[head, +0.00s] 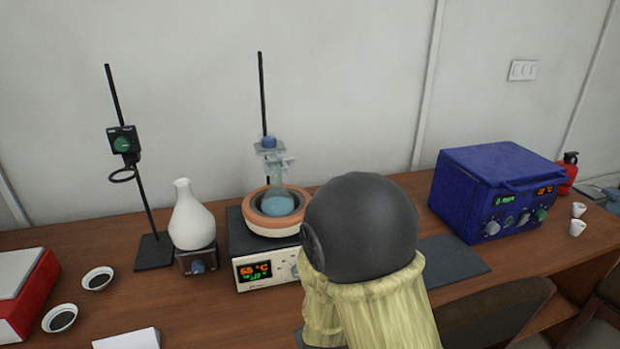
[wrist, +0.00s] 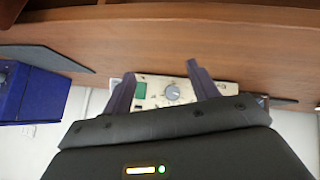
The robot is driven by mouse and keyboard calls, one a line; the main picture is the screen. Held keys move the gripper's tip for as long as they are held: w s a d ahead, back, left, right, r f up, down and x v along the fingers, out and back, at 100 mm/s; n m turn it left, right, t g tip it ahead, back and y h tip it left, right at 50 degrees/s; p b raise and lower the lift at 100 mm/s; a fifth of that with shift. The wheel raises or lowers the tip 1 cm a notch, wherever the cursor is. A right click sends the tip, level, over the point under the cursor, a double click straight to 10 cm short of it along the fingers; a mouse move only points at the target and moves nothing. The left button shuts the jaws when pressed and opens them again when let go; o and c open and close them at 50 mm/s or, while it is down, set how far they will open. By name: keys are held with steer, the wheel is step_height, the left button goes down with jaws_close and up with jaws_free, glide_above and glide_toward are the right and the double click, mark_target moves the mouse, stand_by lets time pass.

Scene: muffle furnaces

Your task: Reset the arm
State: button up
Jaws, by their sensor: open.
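My gripper (wrist: 160,70) shows in the wrist view with its two dark fingers spread apart and nothing between them. Beyond the fingers is the cream front panel of the heater (wrist: 172,92), with a green display and a round knob. In the head view my arm (head: 362,230), a dark rounded joint with a yellowish cover below, stands in front of the bench. It hides part of the heater (head: 262,272), and my gripper is not visible there. The wrist picture appears upside down.
On the bench (head: 195,310) are a clamped flask (head: 278,200) in a heating bowl, a white flask (head: 190,218), a stand (head: 153,250), a blue furnace (head: 475,190) and small white cups (head: 578,218). A grey mat (head: 455,262) lies right of my arm. Chairs (head: 495,315) stand at the front right.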

steer(key=s+d+r+m+g, duration=0.55)
steer(key=s+d+r, duration=0.25)
steer(key=s+d, duration=0.4)
step_height(320, 180, up, 14)
steer(key=w+p, duration=0.1)
steer(key=p, duration=1.3)
steer(key=shift+d+n, duration=0.3)
steer(key=shift+n, duration=0.05)
steer(key=shift+w+f, duration=0.1)
stand_by(0.5)
